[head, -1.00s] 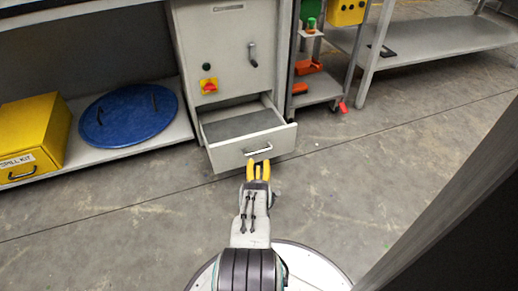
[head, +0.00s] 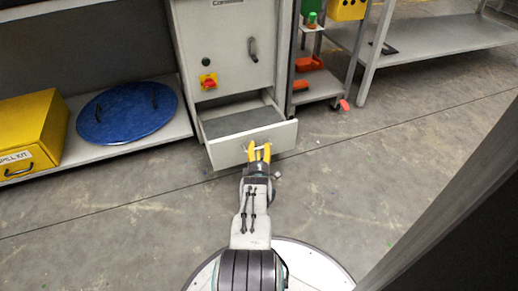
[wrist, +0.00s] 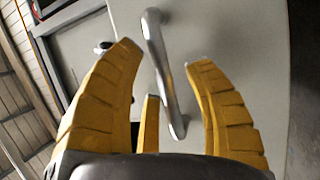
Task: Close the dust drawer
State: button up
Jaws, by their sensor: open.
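The dust drawer (head: 228,152) is a light grey drawer at the bottom of the grey cabinet (head: 228,50). It stands partly pulled out, its grey inside showing from above. My gripper (head: 259,149), with yellow fingers, is open in front of the drawer's face, at its bar handle. In the wrist view the metal handle (wrist: 160,65) runs between the spread yellow fingers (wrist: 165,75). I cannot tell whether a finger touches it. In the head view the fingers hide much of the handle.
A shelf at left bears a yellow spill kit box (head: 28,130) and a blue round lid (head: 125,112). A grey rack (head: 318,90) with orange items stands right of the cabinet. A dark panel (head: 460,200) fills the right foreground. The concrete floor (head: 120,230) is clear.

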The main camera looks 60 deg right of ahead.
grip_shut()
dwell(0.3)
dwell(0.3)
